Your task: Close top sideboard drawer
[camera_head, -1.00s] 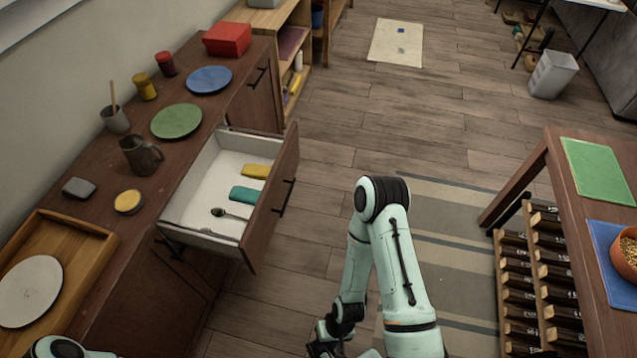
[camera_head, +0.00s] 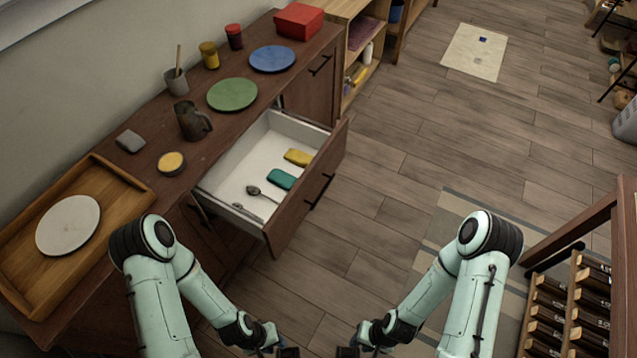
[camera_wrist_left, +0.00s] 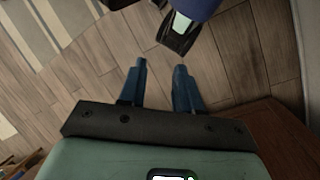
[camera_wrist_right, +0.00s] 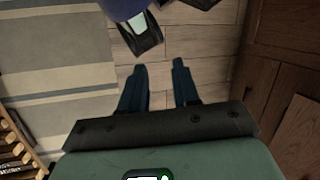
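The top drawer (camera_head: 225,180) of the brown sideboard (camera_head: 130,215) is pulled open. Its wooden front panel (camera_head: 308,190) with a dark handle (camera_head: 320,191) stands out over the floor. Inside lie a yellow item (camera_head: 298,157), a teal item (camera_head: 281,179), a spoon (camera_head: 262,193) and another thin utensil near the front edge. My left gripper (camera_head: 288,352) and right gripper (camera_head: 347,352) are low at the bottom of the head view, in front of the drawer and apart from it. The left fingers (camera_wrist_left: 159,85) are parted and empty. The right fingers (camera_wrist_right: 160,82) are also parted and empty.
On the sideboard top are a wooden tray (camera_head: 25,262) with a white plate (camera_head: 68,225), a dark jug (camera_head: 193,121), green (camera_head: 232,94) and blue (camera_head: 272,59) plates, and a red box (camera_head: 299,21). A bottle rack (camera_head: 570,310) stands at the right. Floor beyond the drawer is clear.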

